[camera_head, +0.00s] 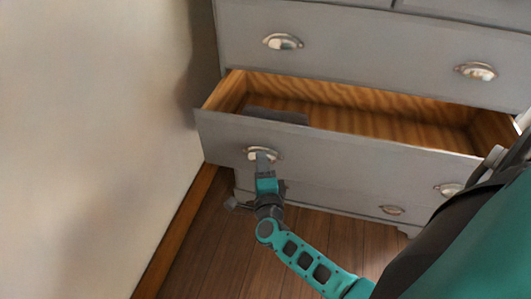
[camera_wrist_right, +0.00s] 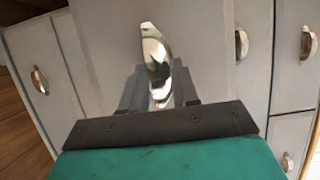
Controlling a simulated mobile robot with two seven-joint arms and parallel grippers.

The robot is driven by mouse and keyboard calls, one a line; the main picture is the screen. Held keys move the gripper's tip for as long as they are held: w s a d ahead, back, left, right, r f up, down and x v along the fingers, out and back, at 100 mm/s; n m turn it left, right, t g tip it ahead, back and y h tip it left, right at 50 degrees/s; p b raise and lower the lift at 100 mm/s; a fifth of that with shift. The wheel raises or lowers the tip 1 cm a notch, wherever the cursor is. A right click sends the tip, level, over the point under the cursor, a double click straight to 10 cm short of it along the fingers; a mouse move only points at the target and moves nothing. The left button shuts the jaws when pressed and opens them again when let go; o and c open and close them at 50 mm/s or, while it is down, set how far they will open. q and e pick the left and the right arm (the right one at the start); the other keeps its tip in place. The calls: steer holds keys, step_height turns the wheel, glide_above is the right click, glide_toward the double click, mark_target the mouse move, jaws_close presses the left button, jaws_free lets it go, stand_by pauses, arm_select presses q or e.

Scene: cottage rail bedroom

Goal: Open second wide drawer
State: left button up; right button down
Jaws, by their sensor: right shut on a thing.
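The grey dresser's second wide drawer (camera_head: 345,148) stands pulled out, and its wooden inside shows in the head view. My right gripper (camera_head: 262,160) is at the drawer's left cup handle (camera_head: 263,151), shut on it. In the right wrist view the shiny metal handle (camera_wrist_right: 154,62) sits between the two fingers of my right gripper (camera_wrist_right: 157,92), against the grey drawer front. The drawer's right handle (camera_head: 449,189) is partly hidden by my own body parts. My left gripper is not in view.
A flat grey thing (camera_head: 275,116) lies in the open drawer at the left. The wide drawer above (camera_head: 370,58) is shut. A pale wall (camera_head: 90,140) stands close on the left. Wooden floor (camera_head: 215,255) lies in front of the dresser.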

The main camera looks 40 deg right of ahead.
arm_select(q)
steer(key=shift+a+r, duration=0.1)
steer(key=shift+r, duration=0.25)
arm_select(e)
steer(key=shift+s+a+f, duration=0.25)
steer(key=shift+s+a, duration=0.55)
steer(key=shift+a, duration=0.15)
steer(key=shift+s+a+f, duration=0.2)
steer(key=shift+s+a, duration=0.55)
steer(key=shift+a, duration=0.15)
steer(key=c, duration=1)
jaws_free()
steer(key=shift+w, duration=0.1)
steer(key=shift+o, duration=0.2)
steer(key=shift+d+r, duration=0.15)
steer(key=shift+r, duration=0.1)
